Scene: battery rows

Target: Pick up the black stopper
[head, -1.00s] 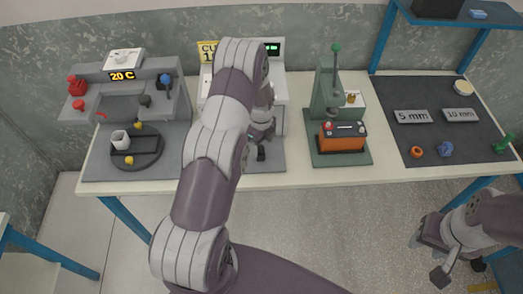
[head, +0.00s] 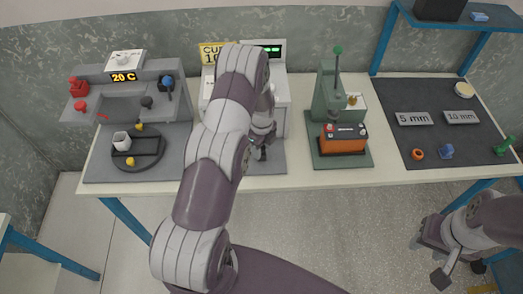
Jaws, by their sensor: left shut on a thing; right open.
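My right gripper (head: 433,262) is open and empty, below the bench's front edge at the lower right.
The grey station (head: 180,115) bears red and blue pieces and a round dark tray with a white cup. A green press (head: 326,95) holds an orange battery (head: 343,145). The dark mat (head: 400,90) at right carries size plates and small coloured parts. My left arm hides part of the white machine (head: 279,90).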

